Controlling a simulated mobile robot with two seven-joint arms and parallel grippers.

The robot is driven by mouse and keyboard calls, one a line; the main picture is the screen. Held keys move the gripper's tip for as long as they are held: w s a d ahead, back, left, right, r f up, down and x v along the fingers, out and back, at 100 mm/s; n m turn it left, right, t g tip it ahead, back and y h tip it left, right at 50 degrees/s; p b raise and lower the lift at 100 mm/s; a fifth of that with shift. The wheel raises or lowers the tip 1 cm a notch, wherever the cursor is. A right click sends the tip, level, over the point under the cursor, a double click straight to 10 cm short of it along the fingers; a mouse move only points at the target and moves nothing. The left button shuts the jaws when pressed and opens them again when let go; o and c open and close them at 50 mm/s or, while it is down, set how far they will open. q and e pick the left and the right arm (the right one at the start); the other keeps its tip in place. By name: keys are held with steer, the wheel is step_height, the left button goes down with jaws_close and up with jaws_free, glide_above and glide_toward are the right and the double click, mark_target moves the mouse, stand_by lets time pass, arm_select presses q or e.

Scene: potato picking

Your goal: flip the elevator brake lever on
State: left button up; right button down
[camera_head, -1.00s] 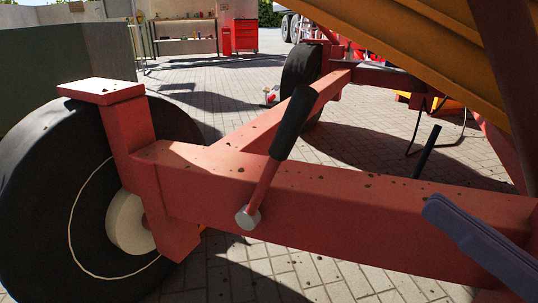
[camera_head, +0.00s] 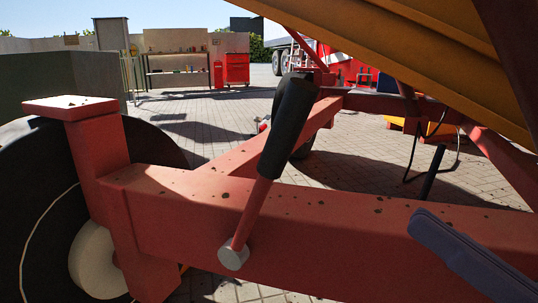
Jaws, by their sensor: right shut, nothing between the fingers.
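The brake lever (camera_head: 257,207) is a red rod with a thick black grip (camera_head: 289,125) and a round grey pivot at its foot on the front face of a red beam. It stands up from the pivot, tilted to the right, its grip above the beam. My right gripper (camera_head: 422,224) shows as a dark blue-grey shape coming in from the lower right. It is shut and empty, in front of the beam and well to the right of the lever, apart from it. My left gripper is not in view.
The red beam (camera_head: 340,235) crosses the view. A large black tyre (camera_head: 30,190) stands at the left under a red bracket (camera_head: 70,107). A thin black rod (camera_head: 433,172) rises behind the beam at the right. A yellow sloping panel (camera_head: 420,50) overhangs the upper right.

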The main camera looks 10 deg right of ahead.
mark_target(297, 136)
steer(key=b+x, duration=0.2)
steer(key=x, duration=0.9)
steer(key=shift+w+a+b, duration=0.15)
steer(key=shift+b, duration=0.25)
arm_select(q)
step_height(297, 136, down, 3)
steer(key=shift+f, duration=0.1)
